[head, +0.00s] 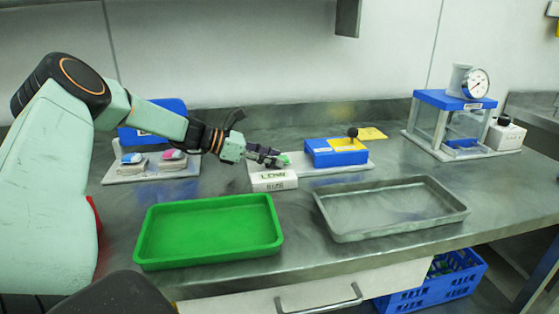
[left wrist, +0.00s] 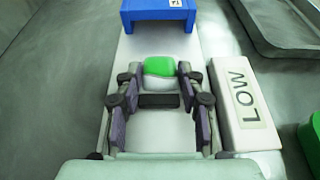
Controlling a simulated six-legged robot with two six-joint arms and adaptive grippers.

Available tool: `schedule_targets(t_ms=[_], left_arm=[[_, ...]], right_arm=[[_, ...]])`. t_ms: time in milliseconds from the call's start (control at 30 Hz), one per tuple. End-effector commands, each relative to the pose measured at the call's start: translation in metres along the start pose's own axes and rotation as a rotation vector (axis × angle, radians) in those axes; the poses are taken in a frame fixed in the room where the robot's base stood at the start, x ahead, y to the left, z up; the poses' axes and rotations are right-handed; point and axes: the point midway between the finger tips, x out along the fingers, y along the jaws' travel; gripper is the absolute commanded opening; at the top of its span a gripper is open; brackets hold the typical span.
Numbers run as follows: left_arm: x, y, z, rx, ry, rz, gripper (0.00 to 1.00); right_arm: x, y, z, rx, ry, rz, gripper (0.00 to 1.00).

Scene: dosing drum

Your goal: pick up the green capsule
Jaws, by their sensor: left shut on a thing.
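The green capsule (left wrist: 160,67) has a green upper part and a whitish lower part. It sits between the fingertips of my left gripper (left wrist: 157,75) in the left wrist view. In the head view a small green bit of the capsule (head: 284,160) shows at the tip of my left gripper (head: 280,158). The gripper is shut on the capsule, low over a pale board (head: 325,168). I cannot tell whether the capsule still touches the board. My right gripper is not in view.
A white block marked LOW (head: 273,180) stands close beside the gripper. A blue device (head: 336,152) is on the board's far part. A green tray (head: 208,258) and a grey tray (head: 391,232) lie in front. A gauge stand (head: 455,115) is at right.

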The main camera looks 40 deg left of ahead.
Motion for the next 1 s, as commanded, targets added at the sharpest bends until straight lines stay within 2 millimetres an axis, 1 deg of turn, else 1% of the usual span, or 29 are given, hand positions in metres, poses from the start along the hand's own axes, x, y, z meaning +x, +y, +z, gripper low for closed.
schedule_targets(t_ms=[167, 267, 500, 700, 833, 1000], left_arm=[[-0.001, 0.0, 0.003, 0.0, -0.001, 0.0, 0.2], [-0.005, 0.0, 0.012, 0.001, -0.001, 0.0, 0.2], [-0.022, 0.0, 0.054, 0.002, -0.003, 0.001, 0.2], [-0.034, 0.0, 0.082, 0.002, -0.002, 0.0, 0.2], [-0.037, 0.0, 0.091, 0.001, -0.001, 0.0, 0.2], [-0.038, 0.0, 0.093, 0.0, 0.0, 0.0, 0.2]], right_arm=[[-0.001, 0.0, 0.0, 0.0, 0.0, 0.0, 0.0], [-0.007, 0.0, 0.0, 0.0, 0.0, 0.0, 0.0], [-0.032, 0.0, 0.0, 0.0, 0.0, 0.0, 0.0], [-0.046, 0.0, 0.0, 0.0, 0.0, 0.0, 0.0], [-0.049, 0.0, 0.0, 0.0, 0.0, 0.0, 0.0], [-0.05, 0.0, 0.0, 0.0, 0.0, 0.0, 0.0]])
